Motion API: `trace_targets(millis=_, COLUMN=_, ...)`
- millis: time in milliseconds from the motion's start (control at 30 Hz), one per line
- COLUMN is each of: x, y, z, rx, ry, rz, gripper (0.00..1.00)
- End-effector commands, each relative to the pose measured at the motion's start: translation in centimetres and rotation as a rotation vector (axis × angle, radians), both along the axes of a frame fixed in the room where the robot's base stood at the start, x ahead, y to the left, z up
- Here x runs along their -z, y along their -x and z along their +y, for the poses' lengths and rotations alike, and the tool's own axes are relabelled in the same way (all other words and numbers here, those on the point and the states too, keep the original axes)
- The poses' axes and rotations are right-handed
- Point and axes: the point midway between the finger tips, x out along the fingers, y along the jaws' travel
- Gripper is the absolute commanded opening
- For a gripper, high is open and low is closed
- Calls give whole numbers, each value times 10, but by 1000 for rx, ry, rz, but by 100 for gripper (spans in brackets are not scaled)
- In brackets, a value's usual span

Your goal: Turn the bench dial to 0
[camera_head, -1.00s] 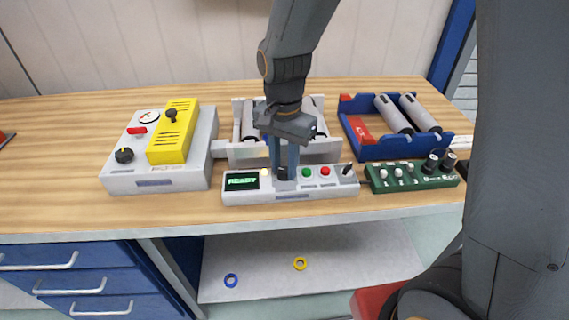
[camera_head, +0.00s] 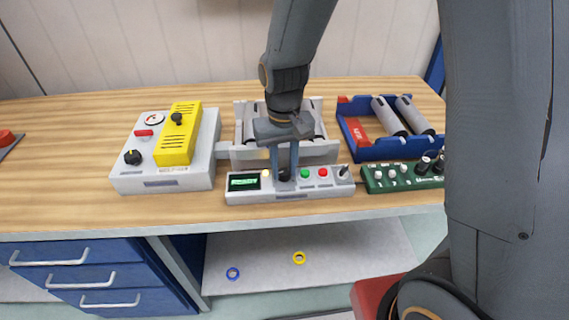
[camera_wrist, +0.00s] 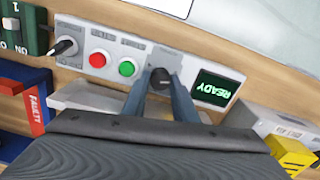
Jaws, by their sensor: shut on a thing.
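The bench dial (camera_wrist: 160,79) is a dark round knob on a light grey control panel (camera_head: 318,190). It sits between the green display reading READY (camera_wrist: 213,88) and the green button (camera_wrist: 127,68). My gripper (camera_head: 285,172) reaches down from above, and its two fingers (camera_wrist: 161,88) are shut on the dial, one on each side. In the head view the fingers partly hide the dial. I cannot read any scale or number around the dial.
The panel also has a red button (camera_head: 323,172) and a toggle (camera_head: 343,172). A grey box with a yellow cover (camera_head: 178,145) stands left, a green switch box (camera_head: 390,178) right. A blue tray (camera_head: 365,152) with rollers and a grey roller fixture (camera_head: 240,150) stand behind.

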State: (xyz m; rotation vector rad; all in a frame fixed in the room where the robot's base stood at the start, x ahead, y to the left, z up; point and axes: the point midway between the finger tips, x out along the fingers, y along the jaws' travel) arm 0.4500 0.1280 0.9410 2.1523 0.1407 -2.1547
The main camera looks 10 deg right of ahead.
Motion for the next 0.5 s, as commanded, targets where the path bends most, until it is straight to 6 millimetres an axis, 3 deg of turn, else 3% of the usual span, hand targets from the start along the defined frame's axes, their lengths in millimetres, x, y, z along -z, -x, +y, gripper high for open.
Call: trace_targets(millis=500, x=-1, y=-1, z=0, rx=-228, ry=-1, rz=-4, gripper=3)
